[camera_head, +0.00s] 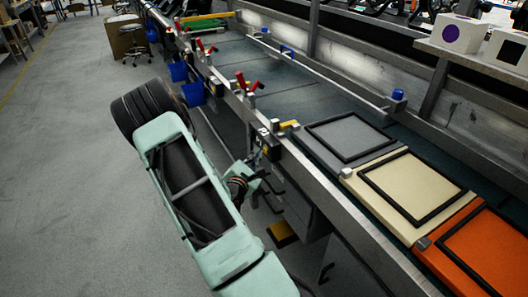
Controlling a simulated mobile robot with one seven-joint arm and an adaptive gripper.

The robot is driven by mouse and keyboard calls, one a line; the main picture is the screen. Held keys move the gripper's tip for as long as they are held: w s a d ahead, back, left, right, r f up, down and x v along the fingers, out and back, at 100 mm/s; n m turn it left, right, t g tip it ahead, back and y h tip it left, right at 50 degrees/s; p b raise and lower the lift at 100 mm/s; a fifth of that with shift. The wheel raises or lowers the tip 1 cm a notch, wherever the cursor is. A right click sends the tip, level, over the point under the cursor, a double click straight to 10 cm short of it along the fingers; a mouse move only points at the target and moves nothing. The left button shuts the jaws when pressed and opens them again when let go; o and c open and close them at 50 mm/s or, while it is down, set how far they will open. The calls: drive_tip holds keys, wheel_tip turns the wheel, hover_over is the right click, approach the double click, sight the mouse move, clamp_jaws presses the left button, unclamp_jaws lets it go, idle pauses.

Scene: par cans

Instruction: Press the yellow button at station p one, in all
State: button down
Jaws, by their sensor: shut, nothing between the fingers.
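A small yellow piece (289,125) lies on top of the conveyor's near rail, beside a short grey post. Below it, on the rail's side, a black box (270,149) carries a small yellow spot (265,151). I cannot tell which yellow spot is the button. A small pale label (262,132) sits beside them, too small to read. My gripper (276,184) is at the end of my mint-green arm, low beside the conveyor and below the black box. It is shut and looks empty, apart from the box. Its fingertips are dark and hard to make out.
Grey, cream and orange panels with black frames (350,139) line the conveyor at right. Red-handled clamps (243,82) and blue bins (193,94) sit along the near rail farther off. A yellow block (282,234) is low under the conveyor. The grey floor (60,170) at left is clear.

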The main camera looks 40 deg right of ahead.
drive_tip(key=shift+s+d, duration=0.1)
drive_tip(key=shift+d, duration=0.35)
idle(0.6)
drive_tip(key=shift+a, duration=0.85)
drive_tip(key=a, duration=0.1)
drive_tip(key=w+a, duration=0.1)
drive_tip(key=a, duration=0.3)
drive_tip(key=shift+w, duration=0.25)
drive_tip(key=shift+d, duration=0.1)
idle(0.6)
